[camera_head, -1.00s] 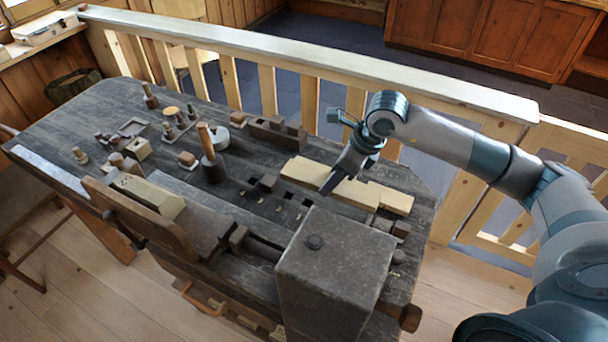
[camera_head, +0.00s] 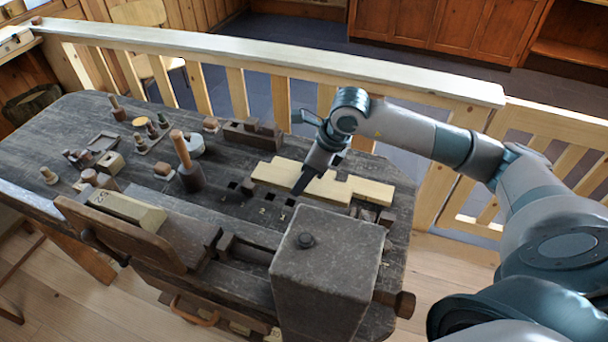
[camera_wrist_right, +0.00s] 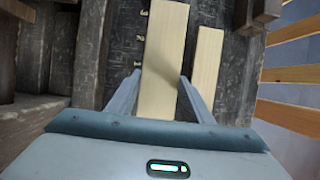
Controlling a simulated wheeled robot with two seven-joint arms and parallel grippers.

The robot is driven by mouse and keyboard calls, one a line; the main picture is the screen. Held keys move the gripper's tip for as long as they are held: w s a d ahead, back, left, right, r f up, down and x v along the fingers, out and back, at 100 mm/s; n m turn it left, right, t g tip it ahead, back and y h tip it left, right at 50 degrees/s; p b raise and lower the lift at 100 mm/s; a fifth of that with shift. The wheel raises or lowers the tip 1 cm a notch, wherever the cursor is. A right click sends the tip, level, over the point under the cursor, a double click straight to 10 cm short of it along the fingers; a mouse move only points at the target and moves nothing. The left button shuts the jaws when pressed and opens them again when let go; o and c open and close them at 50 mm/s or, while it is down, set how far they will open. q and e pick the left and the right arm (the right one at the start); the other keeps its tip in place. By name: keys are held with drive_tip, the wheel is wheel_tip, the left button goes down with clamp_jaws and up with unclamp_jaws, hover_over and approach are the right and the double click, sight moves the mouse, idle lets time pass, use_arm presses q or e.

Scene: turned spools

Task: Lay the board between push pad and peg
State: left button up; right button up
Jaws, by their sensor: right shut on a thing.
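The pale wooden board (camera_head: 330,191) lies flat across the back right of the dark workbench. My right gripper (camera_head: 302,184) reaches down over it. In the right wrist view, the fingers (camera_wrist_right: 160,78) are on both long sides of the board (camera_wrist_right: 164,45), shut on it. A shorter pale strip (camera_wrist_right: 206,65) lies to its right, apart from it; it also shows in the head view (camera_head: 372,192). I cannot tell for sure which dark fittings are the push pad and peg. My left gripper is not in view.
Numbered square holes (camera_head: 262,197) run along the bench in front of the board. A large dark block (camera_head: 328,258) stands at the front right. A railing (camera_head: 270,59) runs behind.

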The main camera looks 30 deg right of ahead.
drive_tip(key=shift+f+b, duration=1)
drive_tip(key=shift+f, duration=1.3)
drive_tip(key=shift+f+b, duration=0.25)
drive_tip(key=shift+b, duration=0.1)
drive_tip(key=shift+f+b, duration=0.85)
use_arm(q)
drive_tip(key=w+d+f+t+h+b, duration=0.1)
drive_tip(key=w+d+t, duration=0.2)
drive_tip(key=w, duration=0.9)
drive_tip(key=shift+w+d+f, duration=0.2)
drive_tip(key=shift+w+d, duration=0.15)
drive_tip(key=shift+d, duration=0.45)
use_arm(e)
drive_tip(key=shift+f, duration=0.5)
use_arm(q)
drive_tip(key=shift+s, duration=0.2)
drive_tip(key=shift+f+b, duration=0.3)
drive_tip(key=shift+b, duration=0.05)
use_arm(e)
drive_tip(key=o, duration=1.6)
